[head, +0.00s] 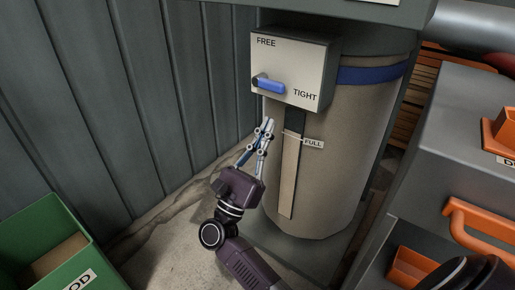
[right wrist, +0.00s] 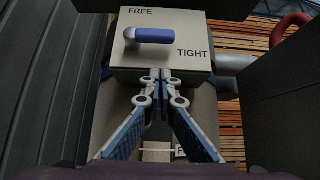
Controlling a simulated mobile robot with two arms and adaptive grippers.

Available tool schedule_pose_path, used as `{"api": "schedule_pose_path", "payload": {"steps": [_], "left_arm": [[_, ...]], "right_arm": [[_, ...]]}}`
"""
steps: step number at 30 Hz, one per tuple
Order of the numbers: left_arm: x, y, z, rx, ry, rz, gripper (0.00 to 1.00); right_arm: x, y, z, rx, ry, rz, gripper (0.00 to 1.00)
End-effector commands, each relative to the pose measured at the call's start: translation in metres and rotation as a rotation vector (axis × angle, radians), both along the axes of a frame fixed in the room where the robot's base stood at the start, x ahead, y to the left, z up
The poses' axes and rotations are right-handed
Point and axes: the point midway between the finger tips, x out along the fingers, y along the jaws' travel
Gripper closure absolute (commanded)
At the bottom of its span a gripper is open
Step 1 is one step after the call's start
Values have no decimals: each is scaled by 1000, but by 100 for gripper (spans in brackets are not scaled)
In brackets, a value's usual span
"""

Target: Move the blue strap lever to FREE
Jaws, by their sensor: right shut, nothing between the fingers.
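The blue strap lever (head: 269,86) sits on a pale box (head: 318,62) on the front of a tan drum. It pivots at its left end and points right, slightly down in the head view, towards the TIGHT label. FREE is printed above it. In the right wrist view the lever (right wrist: 154,37) lies about level above my fingertips. My right gripper (head: 269,124) is shut and empty, below the box and apart from the lever. It also shows in the right wrist view (right wrist: 161,76). My left gripper is not in view.
A blue strap (head: 372,73) rings the drum (head: 345,150). A FULL tag (head: 313,143) marks a vertical slot below the box. A green bin (head: 62,240) stands at lower left, a grey cabinet (head: 440,130) with orange handle at right. A corrugated wall (head: 110,90) rises at left.

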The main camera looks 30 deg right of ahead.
Motion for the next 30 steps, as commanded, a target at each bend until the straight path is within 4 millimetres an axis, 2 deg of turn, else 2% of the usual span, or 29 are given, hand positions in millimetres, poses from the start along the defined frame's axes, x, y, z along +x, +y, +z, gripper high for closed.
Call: {"api": "schedule_pose_path", "payload": {"steps": [3,10,30], "left_arm": [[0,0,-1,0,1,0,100],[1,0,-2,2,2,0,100],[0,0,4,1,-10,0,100]], "right_arm": [[4,-12,18,1,-4,0,100],[4,-11,46,1,-2,1,100],[7,-11,53,-5,13,0,100]]}}
